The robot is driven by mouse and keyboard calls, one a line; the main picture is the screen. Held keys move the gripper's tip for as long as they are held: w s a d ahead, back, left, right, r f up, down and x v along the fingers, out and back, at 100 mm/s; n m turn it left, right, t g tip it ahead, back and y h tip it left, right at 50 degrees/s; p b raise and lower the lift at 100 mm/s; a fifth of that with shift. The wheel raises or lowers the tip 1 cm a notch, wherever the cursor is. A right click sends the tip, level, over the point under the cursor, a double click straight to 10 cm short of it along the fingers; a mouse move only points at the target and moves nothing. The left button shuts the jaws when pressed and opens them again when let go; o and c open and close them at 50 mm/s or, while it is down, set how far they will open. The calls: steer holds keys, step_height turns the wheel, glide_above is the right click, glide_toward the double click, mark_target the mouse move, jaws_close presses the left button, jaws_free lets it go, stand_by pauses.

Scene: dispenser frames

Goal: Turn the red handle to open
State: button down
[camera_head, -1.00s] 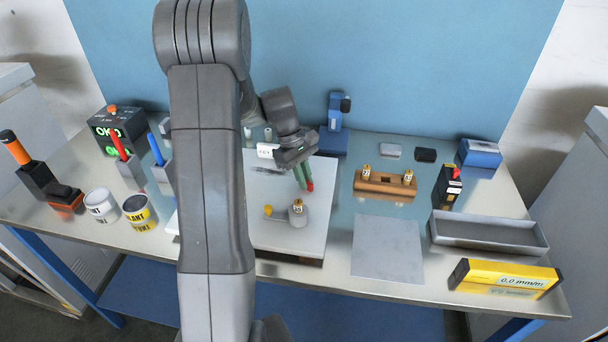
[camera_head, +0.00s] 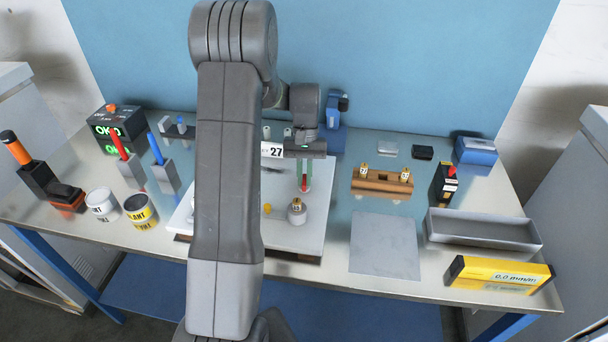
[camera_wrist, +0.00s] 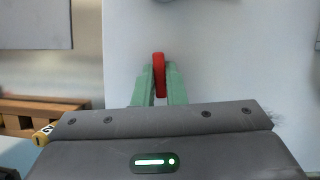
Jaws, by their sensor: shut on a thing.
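The red handle (camera_wrist: 158,75) shows in the wrist view as a narrow red bar between my two green fingertips. In the head view it is a small red strip (camera_head: 304,182) above the white board (camera_head: 312,232). My gripper (camera_head: 303,178) is shut on it, its fingers pointing down. Its base is hidden by the fingers. Just in front, on the board, stands a grey round fitting (camera_head: 297,217) with a brass top. A yellow knob (camera_head: 267,208) is to its left. My arm covers the board's left part.
A wooden block (camera_head: 382,186) with two brass pieces is to the right. A grey tray (camera_head: 483,230) and a yellow gauge box (camera_head: 500,274) stand farther right. Two pots, a red-handled tool (camera_head: 119,144) and a blue one stand left. The grey mat (camera_head: 385,246) is bare.

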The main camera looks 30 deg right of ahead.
steer(key=shift+d+m, duration=0.1)
steer(key=shift+m, duration=0.5)
steer(key=c, duration=1.5)
jaws_free()
steer(key=v, duration=0.4)
steer(key=b+v, duration=0.1)
steer(key=v, duration=0.8)
steer(key=shift+s+d+r+b, duration=0.15)
steer(key=shift+d+r+b, duration=0.15)
steer(key=shift+r, duration=0.1)
steer(key=p+x, duration=0.1)
steer(key=x, duration=1.3)
steer(key=shift+w+a+p, duration=0.25)
steer(key=shift+p, duration=0.1)
